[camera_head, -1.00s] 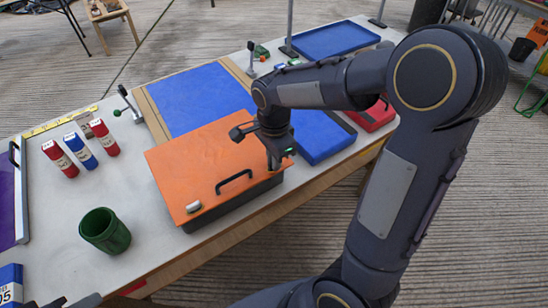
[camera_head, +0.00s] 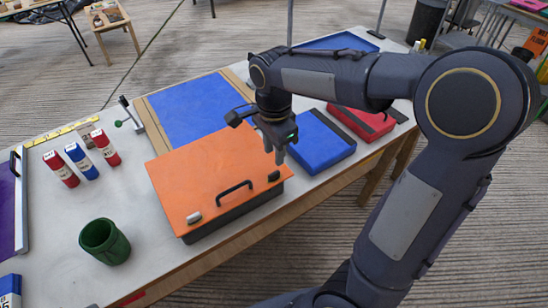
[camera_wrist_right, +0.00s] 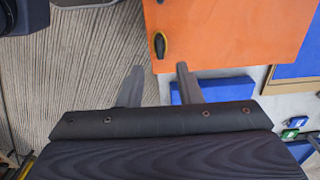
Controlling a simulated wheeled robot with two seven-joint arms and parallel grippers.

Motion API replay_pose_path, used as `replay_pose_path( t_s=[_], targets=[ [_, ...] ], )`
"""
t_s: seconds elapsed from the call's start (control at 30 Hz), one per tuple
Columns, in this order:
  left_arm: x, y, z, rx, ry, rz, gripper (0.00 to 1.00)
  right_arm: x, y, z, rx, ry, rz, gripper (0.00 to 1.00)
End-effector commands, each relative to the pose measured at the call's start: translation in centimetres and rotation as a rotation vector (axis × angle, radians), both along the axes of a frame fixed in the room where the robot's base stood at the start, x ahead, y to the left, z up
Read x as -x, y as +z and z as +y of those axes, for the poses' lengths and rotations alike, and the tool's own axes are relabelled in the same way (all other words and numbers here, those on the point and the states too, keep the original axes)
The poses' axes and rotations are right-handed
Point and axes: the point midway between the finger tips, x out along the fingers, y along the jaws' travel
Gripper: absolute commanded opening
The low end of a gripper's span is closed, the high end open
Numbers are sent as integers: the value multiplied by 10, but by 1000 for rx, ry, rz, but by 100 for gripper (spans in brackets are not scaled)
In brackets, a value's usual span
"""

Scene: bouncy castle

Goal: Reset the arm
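My right arm reaches in from the right in the head view. Its gripper (camera_head: 275,152) hangs above the far right corner of an orange-lidded box (camera_head: 205,170) with a black handle (camera_head: 234,188). The lid lies shut on the dark box body. In the right wrist view the two fingers of my right gripper (camera_wrist_right: 160,70) stand apart with nothing between them. The orange lid (camera_wrist_right: 230,30) and one dark latch (camera_wrist_right: 160,44) show beyond the fingertips. My left gripper is not visible.
The white table also holds a green cup (camera_head: 106,243), red and blue cylinders (camera_head: 82,162), a blue mat (camera_head: 190,108), a blue case (camera_head: 318,145) and a red case (camera_head: 362,120). A wooden stool (camera_head: 110,28) stands on the floor behind.

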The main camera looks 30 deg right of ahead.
Motion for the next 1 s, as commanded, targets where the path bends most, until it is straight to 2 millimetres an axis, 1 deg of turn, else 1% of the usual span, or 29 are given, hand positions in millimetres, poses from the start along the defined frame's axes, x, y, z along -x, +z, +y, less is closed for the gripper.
replay_pose_path(
  t_s=[0.1, 0.53, 0.63, 0.67, 0.77, 0.87, 0.9, 1.0],
  targets=[
    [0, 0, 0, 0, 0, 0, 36, 0, 4, 0, 0, 0, 1, 32],
    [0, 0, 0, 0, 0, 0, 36, 1, 3, 0, 0, 1, 1, 32],
    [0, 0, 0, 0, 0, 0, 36, 7, 6, -1, -19, 39, -12, 32],
    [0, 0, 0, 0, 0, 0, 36, 11, 7, -1, -31, 67, -23, 32],
    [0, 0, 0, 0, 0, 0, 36, 36, 14, -2, -92, 226, -85, 32],
    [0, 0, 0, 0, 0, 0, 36, 71, 19, 1, -146, 464, -198, 32],
    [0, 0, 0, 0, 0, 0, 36, 86, 20, 4, -155, 568, -252, 32],
    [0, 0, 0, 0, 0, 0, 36, 119, 19, 13, -139, 816, -391, 32]
  ],
)
